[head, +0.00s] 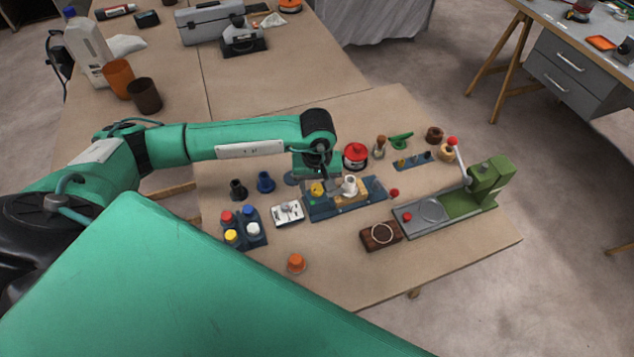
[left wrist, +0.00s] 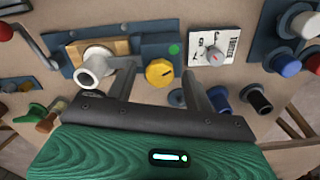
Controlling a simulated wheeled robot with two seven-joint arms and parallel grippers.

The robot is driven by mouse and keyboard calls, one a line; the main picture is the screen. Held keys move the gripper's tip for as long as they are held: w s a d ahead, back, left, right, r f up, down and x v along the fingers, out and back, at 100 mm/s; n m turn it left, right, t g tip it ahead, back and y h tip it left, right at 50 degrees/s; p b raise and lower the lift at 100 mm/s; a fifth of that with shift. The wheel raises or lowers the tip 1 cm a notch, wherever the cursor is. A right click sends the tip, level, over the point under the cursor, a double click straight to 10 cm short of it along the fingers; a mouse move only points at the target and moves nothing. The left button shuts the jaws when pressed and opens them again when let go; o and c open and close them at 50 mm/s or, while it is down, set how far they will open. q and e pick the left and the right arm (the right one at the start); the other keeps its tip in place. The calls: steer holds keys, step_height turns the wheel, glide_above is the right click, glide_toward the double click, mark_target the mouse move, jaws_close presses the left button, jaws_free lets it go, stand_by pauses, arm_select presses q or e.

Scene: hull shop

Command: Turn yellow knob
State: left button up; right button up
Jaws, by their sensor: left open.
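The yellow knob (head: 317,188) sits on a dark blue plate (head: 318,212) in the head view. In the left wrist view the yellow knob (left wrist: 158,72) is round, with a dark pointer mark on its face. My left gripper (head: 318,172) is over the plate at the knob, pointing down. In the left wrist view my left gripper (left wrist: 158,76) is open, with one finger on each side of the knob and gaps visible between them. Whether the fingertips are level with the knob is unclear. My right gripper is not in view.
A white spout-like part (head: 349,186) on a wooden block stands beside the knob on the same plate. A white dial box (head: 287,212) and a block of coloured buttons (head: 244,228) are left of it. A green lever press (head: 487,182) stands right.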

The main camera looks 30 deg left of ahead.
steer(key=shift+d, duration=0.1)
arm_select(q)
steer(key=c, duration=1)
steer(key=shift+o, duration=0.2)
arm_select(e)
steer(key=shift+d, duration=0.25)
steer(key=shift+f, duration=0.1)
